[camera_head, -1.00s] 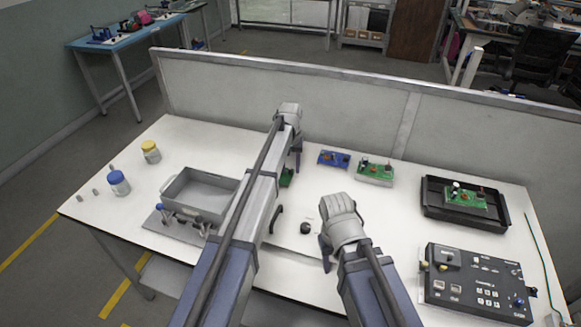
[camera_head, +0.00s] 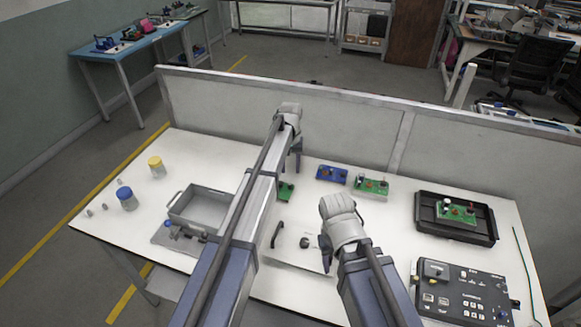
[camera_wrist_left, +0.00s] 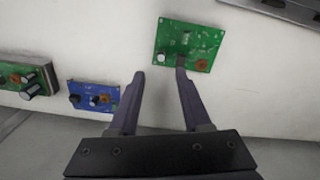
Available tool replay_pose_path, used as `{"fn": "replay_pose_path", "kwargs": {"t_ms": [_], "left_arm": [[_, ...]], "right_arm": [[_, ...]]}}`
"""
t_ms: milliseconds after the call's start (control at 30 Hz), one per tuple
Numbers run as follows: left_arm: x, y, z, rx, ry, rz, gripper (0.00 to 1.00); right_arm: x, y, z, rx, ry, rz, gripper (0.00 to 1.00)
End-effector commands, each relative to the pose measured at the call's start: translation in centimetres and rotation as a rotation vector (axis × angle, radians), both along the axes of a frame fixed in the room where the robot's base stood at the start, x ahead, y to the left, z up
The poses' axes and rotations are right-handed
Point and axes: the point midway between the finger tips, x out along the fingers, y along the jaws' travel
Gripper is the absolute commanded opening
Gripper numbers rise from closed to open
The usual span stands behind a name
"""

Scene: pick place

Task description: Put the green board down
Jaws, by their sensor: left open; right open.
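A small green board (camera_head: 287,192) lies on the white table, partly hidden behind my left arm in the head view. The left wrist view shows the green board (camera_wrist_left: 172,40) whole, just beyond my open left gripper (camera_wrist_left: 160,74). One fingertip overlaps the board's lower edge in that view; the other is clear of it. I cannot tell whether the finger touches it. Nothing is between the fingers. My left gripper (camera_head: 295,158) also shows in the head view. My right gripper (camera_head: 326,250) is open over the table, with no held object visible.
A blue board (camera_head: 332,175) and another green board (camera_head: 371,186) lie to the right. A black tray (camera_head: 428,227) holds a further green board. A grey bin (camera_head: 186,214), jars and a control box (camera_head: 466,292) stand around. A partition (camera_head: 230,105) lines the table's back.

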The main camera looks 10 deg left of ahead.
Motion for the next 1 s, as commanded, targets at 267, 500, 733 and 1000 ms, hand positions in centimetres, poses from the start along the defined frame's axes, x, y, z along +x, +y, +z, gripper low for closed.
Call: {"fn": "replay_pose_path", "kwargs": {"t_ms": [267,500,733,1000], "left_arm": [[0.0,0.0,4.0,0.0,0.0,0.0,0.48],[-0.4,-0.1,4.3,0.001,0.0,-0.003,0.48],[-14.1,-3.3,4.2,0.032,0.015,-0.134,0.48],[-31.7,-4.7,4.3,0.084,0.038,-0.335,0.48]], "right_arm": [[0.0,0.0,4.0,0.0,0.0,0.0,0.5],[0.0,0.0,4.3,0.0,0.0,0.0,0.5],[0.0,0.0,4.2,0.0,0.0,0.0,0.5],[0.0,0.0,4.2,0.0,0.0,0.0,0.5]]}}
